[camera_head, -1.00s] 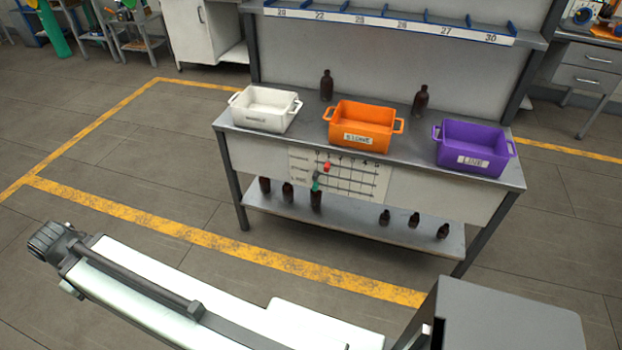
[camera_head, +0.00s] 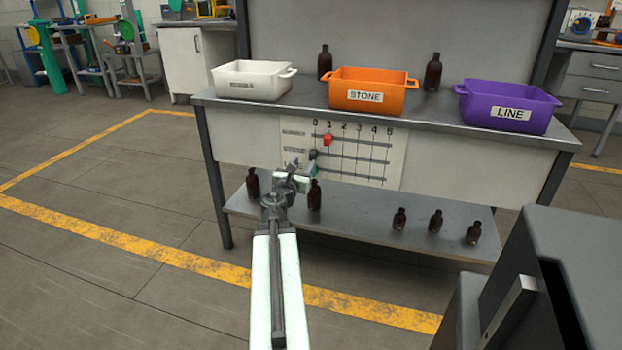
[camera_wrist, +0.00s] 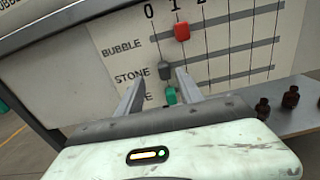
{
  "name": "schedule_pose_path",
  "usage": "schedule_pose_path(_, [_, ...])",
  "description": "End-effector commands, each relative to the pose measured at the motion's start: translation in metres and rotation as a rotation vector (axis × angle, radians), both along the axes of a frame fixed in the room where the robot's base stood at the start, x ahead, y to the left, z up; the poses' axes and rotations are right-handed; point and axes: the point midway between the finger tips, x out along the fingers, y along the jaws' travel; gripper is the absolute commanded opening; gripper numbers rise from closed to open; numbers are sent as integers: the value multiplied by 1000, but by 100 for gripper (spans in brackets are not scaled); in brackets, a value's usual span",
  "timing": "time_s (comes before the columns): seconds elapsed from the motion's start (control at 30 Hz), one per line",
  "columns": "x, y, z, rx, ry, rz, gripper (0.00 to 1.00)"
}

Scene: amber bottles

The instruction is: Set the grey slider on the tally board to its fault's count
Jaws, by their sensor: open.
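The tally board (camera_head: 395,160) is on the bench front, with columns 0 to 5. In the wrist view its rows read BUBBLE, STONE and a partly hidden third. The grey slider (camera_wrist: 164,70) is on the STONE row at the 0 line. The red slider (camera_wrist: 182,32) is on the BUBBLE row at 1. The green slider (camera_wrist: 171,95) is low on the third row, near 0. My gripper (camera_wrist: 160,77) is open and empty, its fingers on either side of the grey slider in the picture; the depth gap is unclear. In the head view my gripper (camera_head: 306,176) is before the board's lower left.
White (camera_head: 250,80), orange STONE (camera_head: 372,90) and purple LINE (camera_head: 508,105) bins stand on the bench top (camera_head: 440,115). Brown bottles (camera_head: 325,62) (camera_head: 433,73) stand behind them. Several more bottles (camera_head: 436,220) stand on the lower shelf (camera_head: 365,215). Floor before the bench is clear.

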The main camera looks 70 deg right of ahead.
Motion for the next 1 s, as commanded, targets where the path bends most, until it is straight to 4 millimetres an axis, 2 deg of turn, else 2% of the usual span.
schedule_pose_path(0.07, [-6,-3,-4,-10,35,0,44])
schedule_pose_path(0.23, [-6,-6,-1,-11,41,2,44])
schedule_pose_path(0.33, [-4,-16,-1,-11,39,2,44])
schedule_pose_path(0.7, [0,-78,-1,-10,38,2,44])
schedule_pose_path(0.97, [0,-81,-1,-10,36,3,44])
schedule_pose_path(1.0, [0,-81,-1,-10,36,3,38])
